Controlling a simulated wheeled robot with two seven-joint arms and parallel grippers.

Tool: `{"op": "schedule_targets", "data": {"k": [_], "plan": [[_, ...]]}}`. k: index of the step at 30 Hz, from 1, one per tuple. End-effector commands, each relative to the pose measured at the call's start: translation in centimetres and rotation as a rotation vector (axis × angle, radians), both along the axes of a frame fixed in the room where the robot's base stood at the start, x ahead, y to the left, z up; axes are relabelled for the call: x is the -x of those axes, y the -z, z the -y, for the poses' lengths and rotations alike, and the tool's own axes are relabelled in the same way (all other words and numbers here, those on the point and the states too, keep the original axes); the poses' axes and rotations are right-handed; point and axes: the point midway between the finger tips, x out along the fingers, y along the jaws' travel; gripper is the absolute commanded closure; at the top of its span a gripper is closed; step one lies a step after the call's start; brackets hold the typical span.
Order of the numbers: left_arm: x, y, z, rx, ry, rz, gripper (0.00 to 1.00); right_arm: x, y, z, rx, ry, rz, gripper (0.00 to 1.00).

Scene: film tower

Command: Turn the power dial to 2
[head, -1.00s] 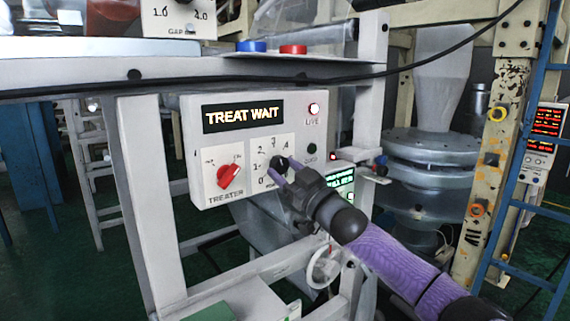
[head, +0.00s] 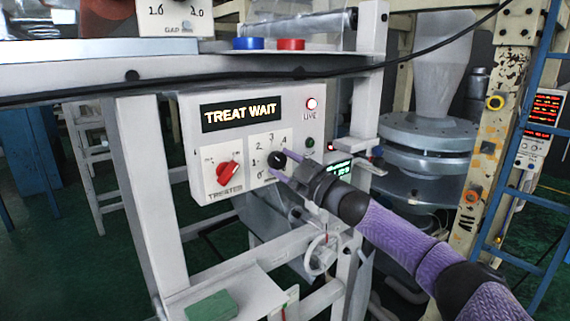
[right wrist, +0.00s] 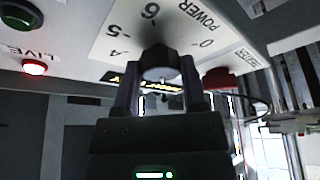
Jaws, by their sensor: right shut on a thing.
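The power dial is a black round knob (head: 276,158) on a white scale plate (head: 264,143) with numbers around it, on the front of the white treater box. My right gripper (head: 281,168) reaches it from the lower right. In the right wrist view the two fingers (right wrist: 160,85) are shut on the sides of the dark knob (right wrist: 160,63). The label POWER and numbers such as 0, 4, 5 and 6 show upside down around it. The knob's pointer is hidden or too dark to read. My left gripper is not in view.
A red treater switch (head: 228,174) sits left of the dial. The lit display (head: 241,113) reads TREAT WAIT. A red LIVE lamp (head: 311,104) glows at the upper right, with a dark green button (head: 309,142) below it. A black cable (head: 330,74) runs across above the box.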

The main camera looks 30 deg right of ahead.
Motion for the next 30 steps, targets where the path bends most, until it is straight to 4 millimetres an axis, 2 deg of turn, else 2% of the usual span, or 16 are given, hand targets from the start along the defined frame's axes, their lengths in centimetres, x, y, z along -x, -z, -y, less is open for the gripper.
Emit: {"op": "schedule_targets", "data": {"k": [9,10,14,15,24,26,30], "plan": [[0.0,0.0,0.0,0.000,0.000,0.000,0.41,0.0,0.0,0.0,0.001,0.000,0.000,1.00],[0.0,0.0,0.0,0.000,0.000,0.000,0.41,0.0,0.0,0.0,0.001,0.000,0.000,0.42],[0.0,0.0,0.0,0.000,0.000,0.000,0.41,0.0,0.0,0.0,0.001,0.000,0.000,0.14],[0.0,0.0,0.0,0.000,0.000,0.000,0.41,0.0,0.0,0.0,0.001,0.000,0.000,0.11],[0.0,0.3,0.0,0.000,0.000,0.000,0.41,0.3,0.2,0.1,0.000,0.000,0.000,0.11],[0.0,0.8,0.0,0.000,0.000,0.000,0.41,0.9,0.7,0.5,0.001,0.002,-0.001,0.11],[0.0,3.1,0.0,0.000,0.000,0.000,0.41,3.8,2.2,1.6,0.005,0.002,-0.005,0.11]]}}
